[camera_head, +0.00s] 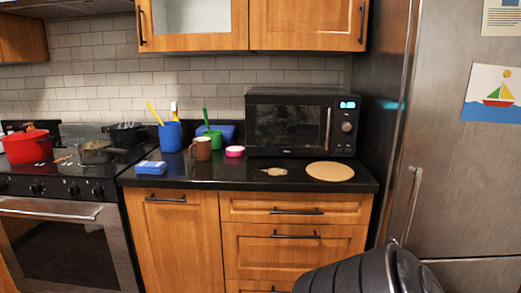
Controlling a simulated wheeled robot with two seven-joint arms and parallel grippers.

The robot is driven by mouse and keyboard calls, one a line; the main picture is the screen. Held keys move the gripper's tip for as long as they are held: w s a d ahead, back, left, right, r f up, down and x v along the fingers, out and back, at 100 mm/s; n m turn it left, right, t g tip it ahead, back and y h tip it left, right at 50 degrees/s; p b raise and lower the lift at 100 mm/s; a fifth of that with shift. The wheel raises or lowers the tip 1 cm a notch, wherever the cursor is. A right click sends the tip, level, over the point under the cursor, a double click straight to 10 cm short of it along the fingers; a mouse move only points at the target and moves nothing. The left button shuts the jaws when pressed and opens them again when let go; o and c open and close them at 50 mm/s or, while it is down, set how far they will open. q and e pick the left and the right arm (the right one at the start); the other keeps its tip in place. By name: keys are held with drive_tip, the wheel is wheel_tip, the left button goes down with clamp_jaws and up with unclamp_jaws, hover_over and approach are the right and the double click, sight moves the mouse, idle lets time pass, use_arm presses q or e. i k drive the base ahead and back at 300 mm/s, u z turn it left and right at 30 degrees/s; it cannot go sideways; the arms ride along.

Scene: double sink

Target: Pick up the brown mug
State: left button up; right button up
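The brown mug (203,149) stands upright on the dark counter (205,178), left of the microwave. Its handle appears to point left. A blue cup (170,138) holding yellow-handled items stands just to its left. A green container (214,139) with a green-handled item is behind it, and a small pink round item (235,151) sits to its right. Neither of my grippers shows in the head view.
A black microwave (287,125) and a round tan board (329,171) occupy the right counter. A blue packet (151,167) lies near the front left. The stove holds a red pot (27,147). A dark ribbed shape (345,275), unclear to me, rises at the lower right.

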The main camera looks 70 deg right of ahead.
sight(202, 145)
drive_tip(key=z, duration=2.25)
drive_tip(key=i, duration=0.9)
drive_tip(key=z, duration=0.05)
